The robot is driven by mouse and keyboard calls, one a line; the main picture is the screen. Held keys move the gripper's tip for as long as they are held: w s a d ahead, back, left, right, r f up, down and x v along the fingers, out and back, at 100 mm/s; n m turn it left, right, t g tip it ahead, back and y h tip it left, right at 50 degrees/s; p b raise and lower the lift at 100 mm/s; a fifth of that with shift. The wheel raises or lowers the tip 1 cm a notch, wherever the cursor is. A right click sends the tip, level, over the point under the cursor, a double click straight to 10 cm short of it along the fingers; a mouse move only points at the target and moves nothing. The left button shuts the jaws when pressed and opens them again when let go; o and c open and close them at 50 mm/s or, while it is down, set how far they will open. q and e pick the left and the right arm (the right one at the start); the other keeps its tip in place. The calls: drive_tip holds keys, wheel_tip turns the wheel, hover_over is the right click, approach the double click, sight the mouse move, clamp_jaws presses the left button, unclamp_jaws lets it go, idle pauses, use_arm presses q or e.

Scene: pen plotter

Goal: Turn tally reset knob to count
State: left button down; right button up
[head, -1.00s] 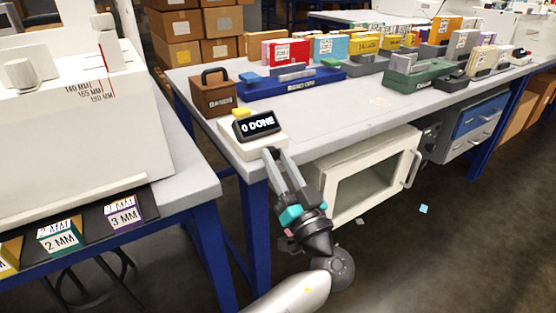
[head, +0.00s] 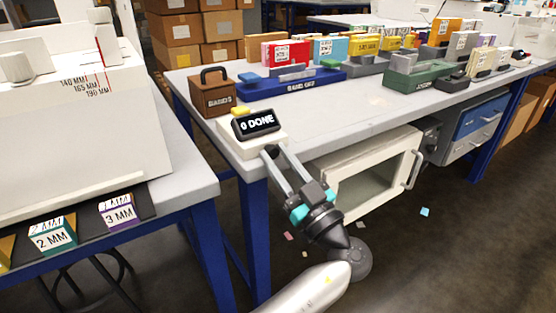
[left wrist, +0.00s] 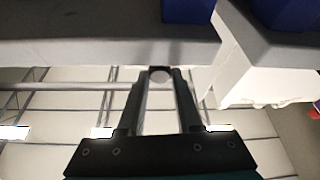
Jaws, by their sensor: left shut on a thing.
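The tally counter (head: 232,142) is a white box at the near left corner of the long table. Its black display (head: 256,123) reads "0 DONE", and a yellow button (head: 240,111) sits behind the display. My left gripper (head: 270,152) has its fingertips at the counter's front right side. In the left wrist view, a small dark round knob (left wrist: 160,73) shows between the two fingertips, and the gripper is shut on it. The knob's marking cannot be seen. In the head view the fingers hide the knob. My right gripper is not in view.
A brown box with a handle (head: 212,94) and a blue tray (head: 292,85) stand behind the counter. A closer table (head: 185,176) with a large white machine is at left.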

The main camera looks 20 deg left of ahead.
use_arm(q)
drive_tip(key=shift+r+n+g+y, duration=0.1)
drive_tip(key=shift+n+g+y, duration=0.3)
drive_tip(key=shift+n, duration=0.5)
drive_tip(key=c, duration=0.9)
unclamp_jaws()
drive_tip(key=shift+o, duration=0.2)
